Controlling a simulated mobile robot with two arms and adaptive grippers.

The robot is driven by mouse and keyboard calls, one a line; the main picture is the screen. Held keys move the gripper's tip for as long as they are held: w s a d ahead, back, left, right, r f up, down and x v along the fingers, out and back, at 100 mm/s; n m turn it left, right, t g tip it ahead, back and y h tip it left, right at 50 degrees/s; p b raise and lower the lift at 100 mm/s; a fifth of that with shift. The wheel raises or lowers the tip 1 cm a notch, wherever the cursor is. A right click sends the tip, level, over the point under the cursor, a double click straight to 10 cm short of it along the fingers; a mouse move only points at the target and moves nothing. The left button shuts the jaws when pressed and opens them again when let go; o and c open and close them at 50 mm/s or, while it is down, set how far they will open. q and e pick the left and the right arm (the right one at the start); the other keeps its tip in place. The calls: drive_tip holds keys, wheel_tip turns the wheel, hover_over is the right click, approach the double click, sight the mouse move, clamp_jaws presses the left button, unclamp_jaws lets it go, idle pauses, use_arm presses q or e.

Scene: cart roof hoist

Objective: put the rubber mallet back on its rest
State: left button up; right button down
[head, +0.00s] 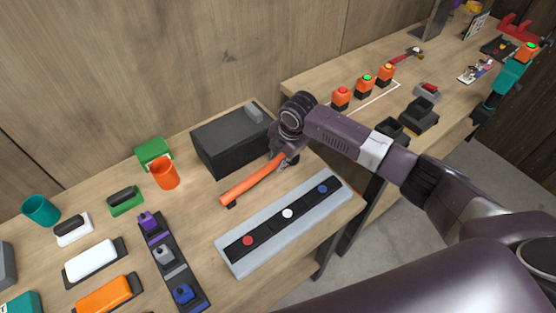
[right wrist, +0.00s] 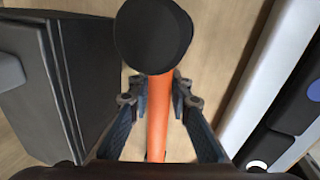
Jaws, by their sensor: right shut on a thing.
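The rubber mallet has an orange handle (head: 252,184), seen in the head view slanting down to the left from my right gripper (head: 284,160). In the right wrist view the orange handle (right wrist: 158,115) runs between the two fingers of my right gripper (right wrist: 158,92), which is shut on it. The mallet's black round head (right wrist: 152,35) is close to that camera; in the head view it is mostly hidden by the gripper. A small dark piece (head: 232,206) shows under the handle's far end; I cannot tell whether it is part of a rest. My left gripper is out of view.
A dark box (head: 228,142) stands just behind the gripper. A grey panel with red, white and blue buttons (head: 240,263) lies in front. An orange cup (head: 165,173) and several blocks are to the left. A second table (head: 340,75) is at right, beyond a gap.

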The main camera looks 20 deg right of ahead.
drive_tip(key=shift+f, duration=0.1)
drive_tip(key=c, duration=2.2)
unclamp_jaws()
drive_tip(key=shift+s, duration=0.1)
drive_tip(key=o, duration=0.5)
drive_tip(key=shift+f, duration=0.1)
